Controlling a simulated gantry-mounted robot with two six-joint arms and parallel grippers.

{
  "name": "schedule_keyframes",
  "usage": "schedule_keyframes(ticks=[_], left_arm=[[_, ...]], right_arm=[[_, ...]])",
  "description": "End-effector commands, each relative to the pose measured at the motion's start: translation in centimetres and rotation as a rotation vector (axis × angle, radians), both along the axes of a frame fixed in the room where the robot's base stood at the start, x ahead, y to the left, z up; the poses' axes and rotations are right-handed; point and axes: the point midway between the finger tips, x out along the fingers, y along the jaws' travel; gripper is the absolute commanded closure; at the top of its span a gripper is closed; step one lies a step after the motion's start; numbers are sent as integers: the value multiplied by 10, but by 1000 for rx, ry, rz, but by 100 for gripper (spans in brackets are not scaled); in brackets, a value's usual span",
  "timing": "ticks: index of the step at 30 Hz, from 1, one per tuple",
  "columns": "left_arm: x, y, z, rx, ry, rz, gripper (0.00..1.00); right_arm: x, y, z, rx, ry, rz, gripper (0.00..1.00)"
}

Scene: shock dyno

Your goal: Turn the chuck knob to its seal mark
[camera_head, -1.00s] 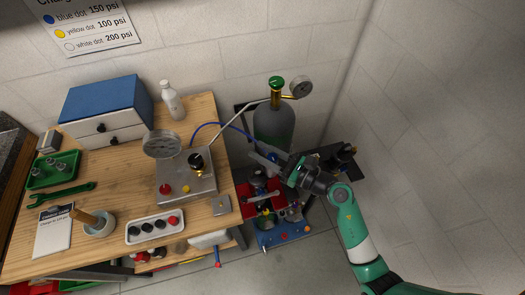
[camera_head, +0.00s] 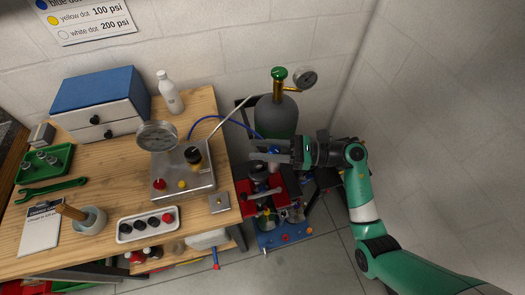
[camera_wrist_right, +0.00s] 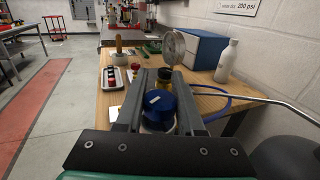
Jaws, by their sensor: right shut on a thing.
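A round blue knob (camera_wrist_right: 161,106) with a short white line on its top sits between the fingers of my right gripper (camera_wrist_right: 163,82) in the right wrist view. I take it to be the chuck knob. The fingers lie along both its sides and are shut on it. In the head view my right gripper (camera_head: 258,150) reaches in from the right above the red vise (camera_head: 259,194), and only a bit of blue shows between its fingers. I cannot make out a seal mark. My left gripper is not in view.
The wooden bench (camera_head: 118,180) is left of the gripper, with a metal panel (camera_head: 183,174) and dial gauge (camera_head: 157,136). A grey gas bottle (camera_head: 277,115) stands close behind the gripper. A blue hose (camera_head: 215,125) runs toward it. A wall stands to the right.

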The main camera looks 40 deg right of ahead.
Motion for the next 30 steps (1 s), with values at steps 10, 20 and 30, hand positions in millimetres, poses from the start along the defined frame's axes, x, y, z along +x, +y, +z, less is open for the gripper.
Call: schedule_keyframes(ticks=[10, 20, 30], left_arm=[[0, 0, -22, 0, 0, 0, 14], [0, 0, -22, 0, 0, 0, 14], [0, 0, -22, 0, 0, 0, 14]], right_arm=[[-2, 2, -2, 2, 0, 120, 100], [-3, 3, -1, 2, 1, 130, 100], [-3, 3, 0, 1, 1, 130, 32]])
